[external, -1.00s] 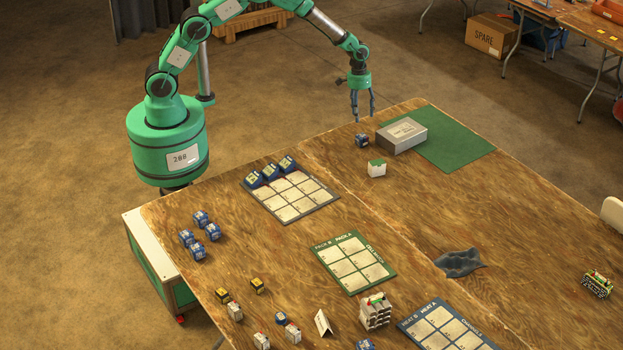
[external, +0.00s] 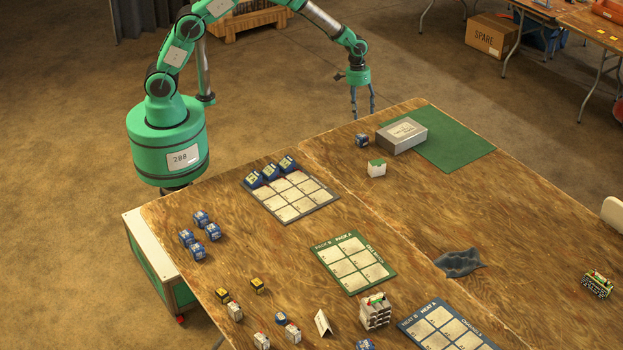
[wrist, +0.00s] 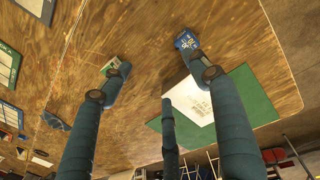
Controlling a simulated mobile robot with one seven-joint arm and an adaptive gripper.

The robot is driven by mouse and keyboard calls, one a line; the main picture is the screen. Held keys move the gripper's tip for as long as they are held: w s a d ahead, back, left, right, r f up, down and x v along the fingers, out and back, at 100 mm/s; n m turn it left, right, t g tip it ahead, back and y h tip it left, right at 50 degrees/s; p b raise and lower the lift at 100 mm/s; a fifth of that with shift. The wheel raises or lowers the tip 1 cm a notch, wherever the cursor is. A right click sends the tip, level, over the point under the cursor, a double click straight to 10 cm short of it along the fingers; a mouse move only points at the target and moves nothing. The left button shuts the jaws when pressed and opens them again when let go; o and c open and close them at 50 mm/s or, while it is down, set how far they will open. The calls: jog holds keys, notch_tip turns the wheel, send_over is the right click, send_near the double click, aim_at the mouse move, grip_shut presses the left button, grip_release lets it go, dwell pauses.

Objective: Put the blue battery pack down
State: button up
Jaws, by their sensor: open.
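A blue battery pack (external: 362,140) stands on the wooden table (external: 330,200) near its far edge, left of a grey box. It also shows at the top of the wrist view (wrist: 186,40), just beyond a fingertip. My gripper (external: 363,113) hangs above and behind that table edge, fingers pointing down. Its fingers are spread, with nothing between them in the wrist view (wrist: 160,85). I see a gap between it and the pack in the external view. Several more blue packs stand at the table's left (external: 200,233), and three sit along the back row of a grid board (external: 318,212).
The grey box (external: 403,134) stands partly on a green mat (external: 462,150). A small white-and-green block (external: 377,168) is in front of it. A green-edged grid board (external: 350,285) and a dark cloth (external: 460,262) lie nearer. Bare wood surrounds the white-and-green block.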

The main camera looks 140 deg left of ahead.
jog(key=w+d+r+m, duration=0.2)
jog(key=w+d+r, duration=0.3)
jog(key=d+r, duration=0.45)
jog(key=w+d+r+m, duration=0.2)
jog(key=w+d+r, duration=0.4)
jog(key=d+r, duration=0.3)
jog(key=d+r+m+t+y, duration=0.15)
jog(key=d+r, duration=0.25)
jog(key=d, duration=0.5)
jog(key=d+r+m+g+h, duration=0.15)
jog(key=d+r, duration=0.25)
jog(key=d, duration=0.5)
jog(key=s+d+r+m+t, duration=0.1)
jog(key=s+d+r+m, duration=0.25)
jog(key=d, duration=0.75)
jog(key=s+d+r+m+t, duration=0.2)
jog(key=s+d+r, duration=0.2)
jog(key=d, duration=0.7)
jog(key=s+d+f+m, duration=0.1)
jog(key=s+d+m, duration=0.3)
jog(key=s+d, duration=0.7)
jog(key=s, duration=0.2)
jog(key=shift+s+d+m+t, duration=0.3)
jog(key=shift+m+t, duration=0.05)
jog(key=shift+t, duration=0.05)
jog(key=shift+w, duration=0.2)
